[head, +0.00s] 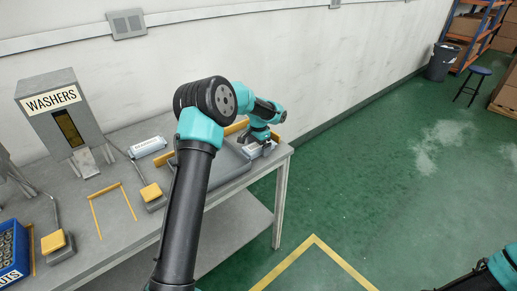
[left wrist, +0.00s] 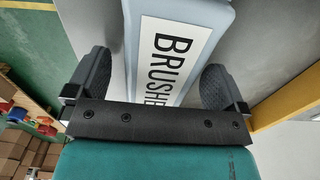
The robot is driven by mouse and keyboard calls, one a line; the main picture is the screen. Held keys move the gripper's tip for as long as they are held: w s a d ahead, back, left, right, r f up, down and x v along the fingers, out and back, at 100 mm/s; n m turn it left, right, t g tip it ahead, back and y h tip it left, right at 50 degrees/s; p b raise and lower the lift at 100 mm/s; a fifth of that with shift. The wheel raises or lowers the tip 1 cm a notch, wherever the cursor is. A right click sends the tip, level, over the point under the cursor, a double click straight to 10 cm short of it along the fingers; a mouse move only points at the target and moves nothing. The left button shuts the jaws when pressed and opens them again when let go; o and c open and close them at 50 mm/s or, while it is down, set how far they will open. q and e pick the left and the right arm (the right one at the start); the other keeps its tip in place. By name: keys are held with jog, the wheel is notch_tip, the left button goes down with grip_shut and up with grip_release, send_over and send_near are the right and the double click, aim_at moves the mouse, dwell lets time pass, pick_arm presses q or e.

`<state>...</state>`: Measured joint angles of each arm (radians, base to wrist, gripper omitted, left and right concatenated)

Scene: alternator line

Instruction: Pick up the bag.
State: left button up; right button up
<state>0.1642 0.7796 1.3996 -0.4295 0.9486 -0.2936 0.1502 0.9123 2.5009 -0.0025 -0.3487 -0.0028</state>
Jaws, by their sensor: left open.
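A pale blue-grey bag with a white label reading "BRUSHE" (left wrist: 165,50) lies between the fingers of my left gripper (left wrist: 153,82) in the left wrist view. The fingers are open, one on each side of the label; I cannot tell whether they touch the bag. In the head view my left gripper (head: 262,144) is over the bag (head: 253,151) at the right end of the bench, and hides part of it. A second pale labelled package (head: 148,147) lies further left on the bench. My right gripper is out of view.
The grey bench (head: 120,220) holds a washer dispenser (head: 60,115), a blue bin of nuts (head: 12,255), yellow pads (head: 151,192) and a grey tray (head: 222,165). A yellow strip (head: 236,127) runs along the back edge.

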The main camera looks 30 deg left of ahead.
pick_arm(q)
jog(key=c, duration=1.1)
jog(key=shift+r, duration=0.15)
notch_tip(320, 180, up, 10)
jog(key=shift+f, duration=0.1)
dwell(0.4)
